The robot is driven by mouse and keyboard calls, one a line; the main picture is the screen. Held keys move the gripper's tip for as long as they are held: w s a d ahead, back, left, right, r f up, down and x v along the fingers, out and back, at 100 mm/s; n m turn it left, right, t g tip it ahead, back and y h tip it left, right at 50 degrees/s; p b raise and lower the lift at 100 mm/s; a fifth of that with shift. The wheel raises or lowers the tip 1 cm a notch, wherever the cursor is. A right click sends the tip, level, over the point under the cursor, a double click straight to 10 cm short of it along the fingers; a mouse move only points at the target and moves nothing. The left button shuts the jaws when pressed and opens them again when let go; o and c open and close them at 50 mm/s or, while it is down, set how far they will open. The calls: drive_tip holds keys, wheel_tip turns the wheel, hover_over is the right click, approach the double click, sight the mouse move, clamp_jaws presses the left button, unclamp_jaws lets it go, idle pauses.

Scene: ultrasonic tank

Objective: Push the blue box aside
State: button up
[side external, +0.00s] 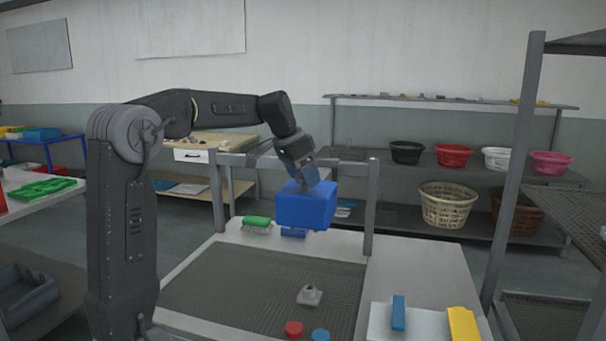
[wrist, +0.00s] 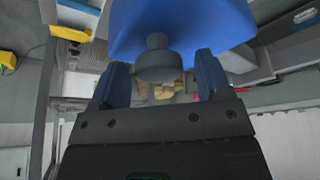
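The blue box (side external: 305,206) shows in the side view at the back of the work table, directly below my gripper (side external: 308,180). I cannot tell whether its underside rests on anything. In the wrist view the blue box (wrist: 200,28) fills the top, just beyond my fingers. A grey round knob (wrist: 158,66) stands in front of it, between the fingertips of my gripper (wrist: 160,75). The two fingers are apart, with a narrow gap showing on each side of the knob. Whether the knob is fixed to the box cannot be told.
A dark mesh area (side external: 260,285) covers much of the table. On it are a grey fitting (side external: 310,295), a red cap (side external: 294,329) and a blue cap (side external: 320,335). A green brush (side external: 257,222) lies left of the box. A grey post (side external: 371,210) stands to its right.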

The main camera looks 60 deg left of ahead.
drive_tip(key=c, duration=1.2)
drive_tip(key=s+a, duration=1.1)
drive_tip(key=shift+c, duration=0.2)
drive_tip(key=o, duration=1.3)
drive_tip(key=shift+w+r+v, duration=0.2)
drive_tip(key=shift+w+v, duration=0.25)
drive_tip(key=shift+v, duration=1.45)
drive_tip(key=shift+w+r+v, duration=0.15)
drive_tip(key=shift+w+v, duration=0.25)
drive_tip(key=shift+v, duration=1.55)
drive_tip(key=shift+w+r+v, duration=0.2)
drive_tip(key=shift+w+v, duration=0.25)
drive_tip(key=shift+v, duration=1.45)
drive_tip(key=shift+d, duration=0.1)
